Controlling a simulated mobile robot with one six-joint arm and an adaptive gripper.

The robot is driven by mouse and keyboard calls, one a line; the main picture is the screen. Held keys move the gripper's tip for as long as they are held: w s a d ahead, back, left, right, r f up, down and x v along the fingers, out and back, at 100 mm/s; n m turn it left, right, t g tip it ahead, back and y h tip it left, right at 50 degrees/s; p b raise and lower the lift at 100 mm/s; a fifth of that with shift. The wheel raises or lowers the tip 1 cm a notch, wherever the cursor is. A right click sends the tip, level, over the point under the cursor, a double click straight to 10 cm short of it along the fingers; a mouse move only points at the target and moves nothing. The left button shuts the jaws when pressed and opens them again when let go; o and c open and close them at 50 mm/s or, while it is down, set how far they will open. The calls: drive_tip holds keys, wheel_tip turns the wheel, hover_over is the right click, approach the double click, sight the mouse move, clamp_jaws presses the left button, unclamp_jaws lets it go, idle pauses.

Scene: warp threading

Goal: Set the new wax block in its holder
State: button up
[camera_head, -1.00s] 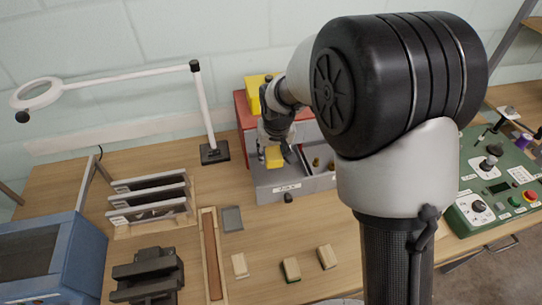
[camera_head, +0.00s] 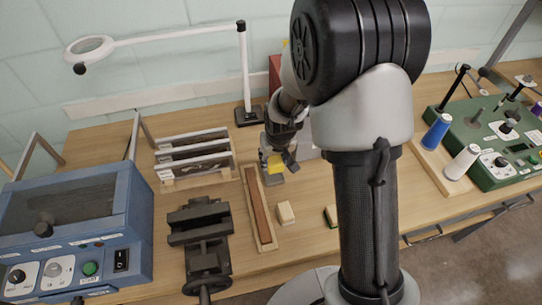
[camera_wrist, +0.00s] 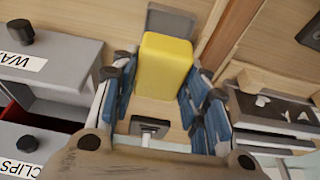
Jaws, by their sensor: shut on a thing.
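The yellow wax block (camera_head: 276,165) hangs in my gripper (camera_head: 279,161), which is shut on it, above the bench. In the wrist view, the block (camera_wrist: 164,68) shows between the blue-padded fingers of my gripper (camera_wrist: 160,100). A flat dark-grey piece (camera_head: 273,181) lies on the bench just below the block, and it shows beyond the block in the wrist view (camera_wrist: 182,20). It may be the holder, but I cannot tell for sure. Whether the block touches it cannot be told.
A wooden trough (camera_head: 251,183) with a brown strip lies beside the grey piece. A rack of frames (camera_head: 193,157) stands to the left, a black vise (camera_head: 200,235) in front. Small wooden blocks (camera_head: 286,213) lie nearby. Labelled drawers (camera_wrist: 50,65) stand close by, one open.

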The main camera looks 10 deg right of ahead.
drive_tip(key=shift+a+f+b, duration=0.1)
drive_tip(key=shift+f+b, duration=1.4)
drive_tip(key=shift+f, duration=0.75)
drive_tip(key=o, duration=1.2)
drive_tip(key=s+r, duration=0.7)
drive_tip(key=r, duration=0.4)
drive_tip(key=s+r, duration=0.8)
drive_tip(key=r, duration=0.3)
drive_tip(key=s+r+t, duration=0.1)
drive_tip(key=s+r, duration=0.2)
drive_tip(key=s, duration=0.9)
drive_tip(key=shift+s, duration=0.2)
